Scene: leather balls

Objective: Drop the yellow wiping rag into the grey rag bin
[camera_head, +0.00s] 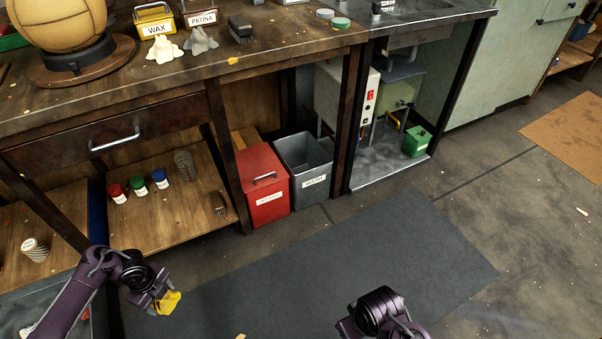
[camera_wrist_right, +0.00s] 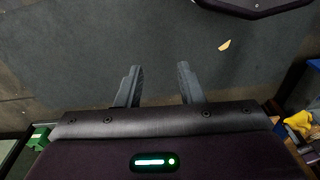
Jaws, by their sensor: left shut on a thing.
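The yellow rag (camera_head: 170,303) is crumpled and hangs in my left gripper (camera_head: 160,292), which is shut on it at the lower left of the head view. The grey bin (camera_head: 302,190) has a white "WASH" label and an open top. It stands on the floor under the bench, right of a red bin, well up and to the right of the rag and apart from it. My right gripper (camera_wrist_right: 158,84) is open and empty in the right wrist view, above the dark mat. In the head view only my right wrist shows, at the bottom; its fingers are hidden.
The red bin (camera_head: 262,190) has a closed lid with a handle. The bench (camera_head: 200,75) overhangs both bins, with a leg (camera_head: 348,120) beside the grey one. Lower shelf (camera_head: 165,215) holds small jars. The mat (camera_head: 330,270) before the bins is mostly clear.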

